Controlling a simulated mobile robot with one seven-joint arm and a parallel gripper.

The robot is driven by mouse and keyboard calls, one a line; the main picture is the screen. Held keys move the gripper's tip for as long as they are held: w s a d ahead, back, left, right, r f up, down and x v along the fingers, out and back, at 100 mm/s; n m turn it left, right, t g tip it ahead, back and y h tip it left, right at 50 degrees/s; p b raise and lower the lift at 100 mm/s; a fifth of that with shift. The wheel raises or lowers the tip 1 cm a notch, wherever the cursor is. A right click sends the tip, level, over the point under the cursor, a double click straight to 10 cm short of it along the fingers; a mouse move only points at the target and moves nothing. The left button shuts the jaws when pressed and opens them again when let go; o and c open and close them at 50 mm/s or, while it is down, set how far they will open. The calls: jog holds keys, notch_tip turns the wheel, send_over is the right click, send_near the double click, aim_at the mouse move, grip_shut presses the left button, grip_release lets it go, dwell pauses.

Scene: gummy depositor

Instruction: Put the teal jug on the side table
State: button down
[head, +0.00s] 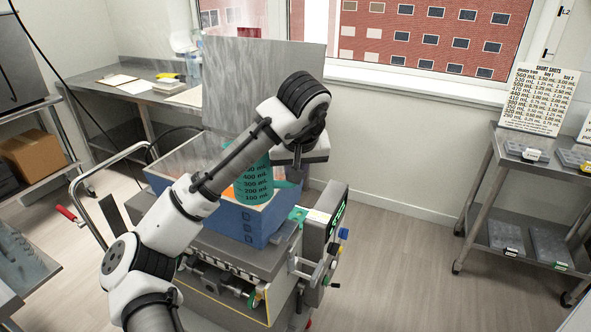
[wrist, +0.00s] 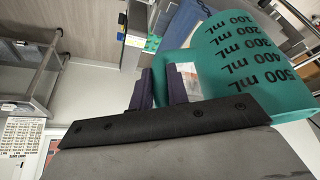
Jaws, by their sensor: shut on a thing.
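The teal jug (head: 257,184), with black millilitre marks, is upright at the blue hopper (head: 240,222) of the depositor in the head view. My forearm hides part of its left side. My gripper (head: 296,172) is shut on the jug at its right side, where the handle sticks out. In the wrist view the jug (wrist: 245,65) fills the upper right, beside my fingers (wrist: 164,84). I cannot tell whether the jug's base touches the hopper. A metal side table (head: 490,190) stands at the far right in the head view.
The side table carries a measurement sign (head: 537,98) and grey trays (head: 526,151), with more trays on its lower shelf. Open floor (head: 400,240) lies between depositor and table. A steel bench (head: 130,88) stands at the back left. A cardboard box (head: 33,153) sits on the left shelf.

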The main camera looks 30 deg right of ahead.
jog(key=a+f+n, duration=0.1)
jog(key=a+f, duration=0.8)
jog(key=f, duration=0.6)
jog(key=w+a+f+n+y, duration=0.1)
jog(key=a+f, duration=0.9)
jog(key=f, duration=0.5)
jog(key=w+a+f+n, duration=0.1)
jog(key=a+f+n, duration=0.1)
jog(key=a+f, duration=0.8)
notch_tip(320, 180, down, 6)
jog(key=shift+w+a+r+t+y, duration=0.1)
jog(key=shift+w+a+t+y, duration=0.05)
jog(key=shift+t+y, duration=0.2)
jog(key=shift+d, duration=0.25)
jog(key=shift+a, duration=0.1)
